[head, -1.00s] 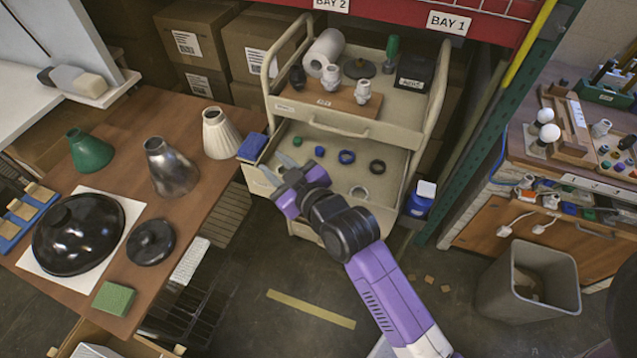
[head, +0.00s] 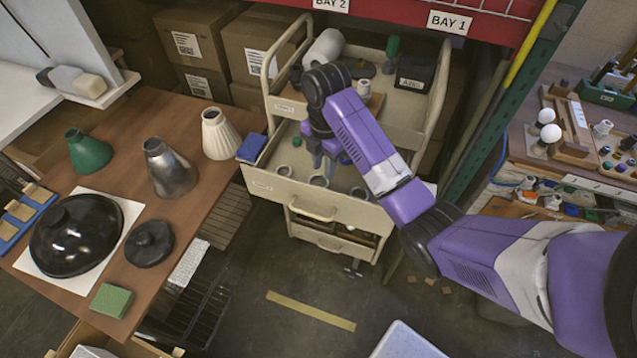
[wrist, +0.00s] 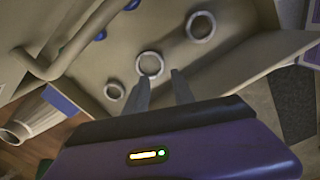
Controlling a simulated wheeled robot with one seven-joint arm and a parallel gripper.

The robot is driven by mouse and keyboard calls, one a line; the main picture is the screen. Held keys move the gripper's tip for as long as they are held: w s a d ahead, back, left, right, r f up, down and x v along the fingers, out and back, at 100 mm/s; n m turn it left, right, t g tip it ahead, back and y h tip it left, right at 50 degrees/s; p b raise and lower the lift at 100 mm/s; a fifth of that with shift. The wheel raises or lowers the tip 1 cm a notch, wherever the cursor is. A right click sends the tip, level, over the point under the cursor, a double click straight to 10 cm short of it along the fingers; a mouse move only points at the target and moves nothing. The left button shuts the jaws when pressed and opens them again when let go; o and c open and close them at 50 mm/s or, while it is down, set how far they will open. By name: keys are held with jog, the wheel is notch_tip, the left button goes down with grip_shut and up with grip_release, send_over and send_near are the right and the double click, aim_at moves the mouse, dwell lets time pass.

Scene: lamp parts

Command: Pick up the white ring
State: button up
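Three pale greyish-white rings lie in the open cart drawer, in a row near its front: a small one (head: 284,170), a middle one (head: 319,181) and a right one (head: 360,192). I cannot tell which is the white ring. The wrist view also shows a small ring (wrist: 114,91), a middle ring (wrist: 149,64) and a larger ring (wrist: 200,26). My gripper (head: 323,166) points down over the drawer, just behind the middle ring in the head view. In the wrist view its fingers (wrist: 161,88) are apart with nothing between them, and the middle ring shows beyond the left fingertip.
The drawer (head: 317,203) has raised walls around the rings. A green cap (head: 297,141) and a blue ring (head: 345,158) lie farther back. The cart's upper shelf (head: 405,105) overhangs behind. A wooden table (head: 200,235) with lamp shades stands to the left.

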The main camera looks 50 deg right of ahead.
aim_at(325, 187)
jog(key=shift+s+f, duration=0.2)
jog(key=shift+f, duration=0.2)
jog(key=shift+f+b, duration=0.5)
jog(key=shift+f, duration=0.4)
jog(key=shift+d+f+p, duration=0.2)
jog(key=shift+f+p, duration=0.45)
jog(key=shift+f, duration=2)
grip_shut()
